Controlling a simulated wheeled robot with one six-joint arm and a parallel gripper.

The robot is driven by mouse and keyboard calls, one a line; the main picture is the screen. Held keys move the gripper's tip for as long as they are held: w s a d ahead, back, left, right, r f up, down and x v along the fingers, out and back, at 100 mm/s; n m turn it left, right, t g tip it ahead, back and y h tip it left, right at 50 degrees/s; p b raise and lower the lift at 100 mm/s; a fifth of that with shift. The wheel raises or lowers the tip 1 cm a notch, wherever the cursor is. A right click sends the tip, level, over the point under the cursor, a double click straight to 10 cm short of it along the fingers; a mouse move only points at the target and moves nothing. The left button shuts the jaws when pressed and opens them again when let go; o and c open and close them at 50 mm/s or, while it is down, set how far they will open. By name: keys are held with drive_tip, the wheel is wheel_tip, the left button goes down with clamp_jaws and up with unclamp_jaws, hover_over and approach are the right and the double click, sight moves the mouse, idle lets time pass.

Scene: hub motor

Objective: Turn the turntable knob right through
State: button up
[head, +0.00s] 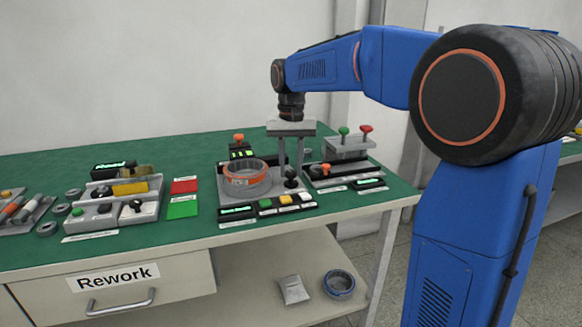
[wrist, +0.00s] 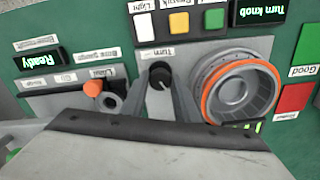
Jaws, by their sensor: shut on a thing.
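The black turntable knob (head: 290,183) stands on a grey station at the right of the green bench. In the wrist view the knob (wrist: 160,73) sits between the two grey fingers under a label reading "Turn". My gripper (head: 291,171) points straight down and is shut on the knob; it also shows in the wrist view (wrist: 161,84). Left of it in the head view, a grey ring part with an orange band (head: 247,179) rests on the turntable; it also shows in the wrist view (wrist: 237,92). A display (wrist: 258,12) reads "Turn knob".
White, orange and green buttons (head: 284,200) line the station's front. A fixture with an orange knob (head: 324,169) and a stand with green and red knobs (head: 349,147) are at the right. Red and green pads (head: 183,207) lie left. My arm comes in from the right.

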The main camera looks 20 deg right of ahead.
sight(291, 172)
drive_tip(key=m, duration=0.4)
drive_tip(key=shift+m, duration=1.9)
drive_tip(key=o, duration=1.1)
drive_tip(key=shift+c, duration=0.2)
wheel_tip(291, 172, up, 18)
drive_tip(key=shift+f, duration=0.25)
